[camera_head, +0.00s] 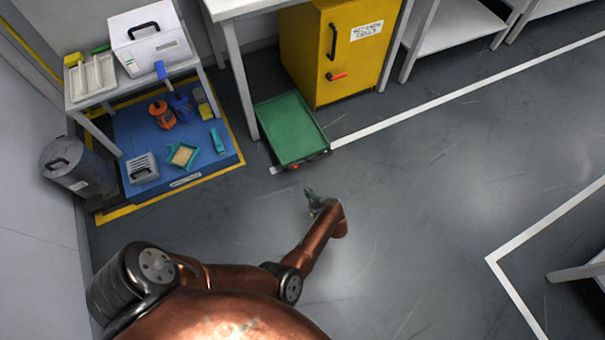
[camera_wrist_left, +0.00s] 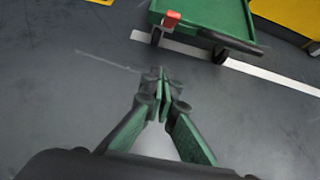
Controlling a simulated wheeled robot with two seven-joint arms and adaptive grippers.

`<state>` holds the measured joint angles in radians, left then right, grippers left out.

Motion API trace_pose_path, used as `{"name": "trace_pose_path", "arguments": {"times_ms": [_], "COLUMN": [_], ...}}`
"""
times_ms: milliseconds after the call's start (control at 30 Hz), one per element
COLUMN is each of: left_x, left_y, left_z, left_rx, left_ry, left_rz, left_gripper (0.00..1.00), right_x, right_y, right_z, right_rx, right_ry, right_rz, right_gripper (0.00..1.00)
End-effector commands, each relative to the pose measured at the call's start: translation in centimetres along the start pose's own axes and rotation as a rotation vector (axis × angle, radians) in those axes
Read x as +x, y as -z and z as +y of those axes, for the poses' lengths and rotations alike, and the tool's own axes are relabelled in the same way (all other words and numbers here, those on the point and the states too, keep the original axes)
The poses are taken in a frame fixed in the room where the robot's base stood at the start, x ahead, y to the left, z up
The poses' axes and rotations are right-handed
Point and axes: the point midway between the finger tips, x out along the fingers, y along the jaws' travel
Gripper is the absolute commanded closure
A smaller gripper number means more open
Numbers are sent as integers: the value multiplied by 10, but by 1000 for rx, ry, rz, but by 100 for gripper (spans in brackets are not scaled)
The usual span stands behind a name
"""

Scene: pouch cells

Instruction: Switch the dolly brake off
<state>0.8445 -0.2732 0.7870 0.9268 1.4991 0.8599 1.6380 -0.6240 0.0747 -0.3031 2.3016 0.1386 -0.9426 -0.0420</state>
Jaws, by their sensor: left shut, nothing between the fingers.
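The green dolly (camera_head: 291,128) stands on the floor in front of the yellow cabinet. It also shows at the top of the left wrist view (camera_wrist_left: 215,18). A small red brake part (camera_wrist_left: 171,19) sits at its near left corner; in the head view it is a tiny red spot (camera_head: 294,166) on the near edge. A dark bar runs along that same edge. My left gripper (camera_head: 311,192) is just in front of the dolly's near edge, apart from it. In the left wrist view its fingers (camera_wrist_left: 162,78) are shut and empty, below the red part. My right gripper is not in view.
The yellow cabinet (camera_head: 340,50) with a red handle stands behind the dolly. A table leg (camera_head: 243,85) is close on the dolly's left. A blue platform (camera_head: 205,160) with tools lies further left. Open floor is on the right.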

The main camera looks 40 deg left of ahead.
Motion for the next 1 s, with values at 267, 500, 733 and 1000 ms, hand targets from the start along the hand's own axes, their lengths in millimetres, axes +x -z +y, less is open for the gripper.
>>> {"name": "trace_pose_path", "arguments": {"times_ms": [267,500,733,1000], "left_x": [52,94,100,104], "left_y": [3,3,-33,-41], "left_z": [2,2,-1,0], "left_rx": [9,11,3,6], "left_ry": [-2,-1,5,3], "left_rz": [-3,-3,-6,-3], "left_gripper": [100,100,100,100], "right_x": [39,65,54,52], "right_y": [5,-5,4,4], "right_z": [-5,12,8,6], "right_rx": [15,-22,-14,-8], "right_ry": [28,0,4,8], "right_rz": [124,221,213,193], "right_gripper": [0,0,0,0]}}
